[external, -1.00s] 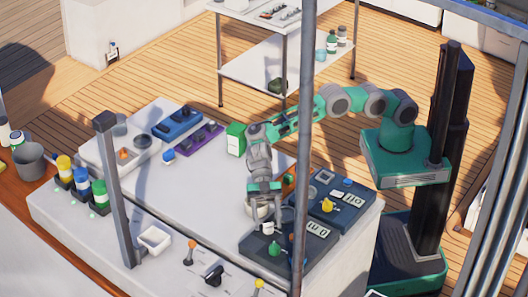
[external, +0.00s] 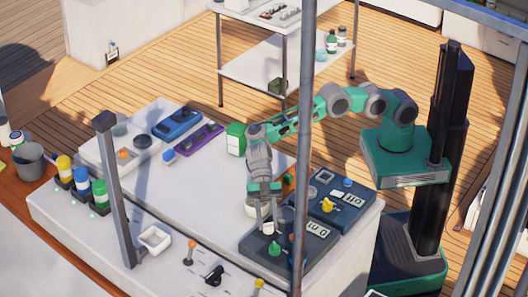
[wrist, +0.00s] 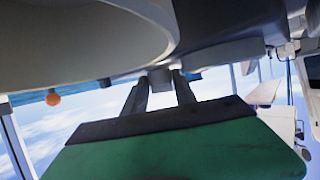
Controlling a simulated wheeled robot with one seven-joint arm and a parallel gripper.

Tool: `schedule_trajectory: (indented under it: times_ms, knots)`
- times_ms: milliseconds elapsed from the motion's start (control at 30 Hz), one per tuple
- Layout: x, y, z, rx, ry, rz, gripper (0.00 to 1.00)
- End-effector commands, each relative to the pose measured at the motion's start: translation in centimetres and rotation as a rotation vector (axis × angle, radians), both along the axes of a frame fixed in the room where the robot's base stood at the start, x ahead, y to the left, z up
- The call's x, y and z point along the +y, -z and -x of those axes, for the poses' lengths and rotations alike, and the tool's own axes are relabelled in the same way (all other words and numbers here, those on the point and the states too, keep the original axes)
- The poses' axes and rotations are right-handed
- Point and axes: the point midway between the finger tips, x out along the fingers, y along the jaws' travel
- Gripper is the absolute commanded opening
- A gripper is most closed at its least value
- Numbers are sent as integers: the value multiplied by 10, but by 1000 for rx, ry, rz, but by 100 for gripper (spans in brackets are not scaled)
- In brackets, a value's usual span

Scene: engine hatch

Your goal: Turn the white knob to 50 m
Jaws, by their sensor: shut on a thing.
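The white knob (external: 268,229) stands on the dark control box (external: 262,243) near the front of the pale counter. My gripper (external: 267,222) reaches down from above, with its fingers on either side of the knob and shut on it. The box's display (external: 317,230) shows light digits, too small to read surely. A green knob (external: 275,249) sits just in front of the white one.
A second dark box (external: 345,206) with a yellow knob (external: 327,205) stands close behind on the right. An upright post (external: 304,130) crosses the view. The counter's middle (external: 205,180) is clear.

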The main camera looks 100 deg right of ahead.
Motion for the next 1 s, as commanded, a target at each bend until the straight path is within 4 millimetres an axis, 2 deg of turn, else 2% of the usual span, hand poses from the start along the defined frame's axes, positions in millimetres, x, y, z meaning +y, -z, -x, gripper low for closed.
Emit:
schedule_trajectory:
  times_ms: [267,733,1000]
  knots:
    - [3,3,1,0,68,-4,0]
    - [4,0,8,-5,357,-4,0]
    - [2,-2,8,-3,399,-3,0]
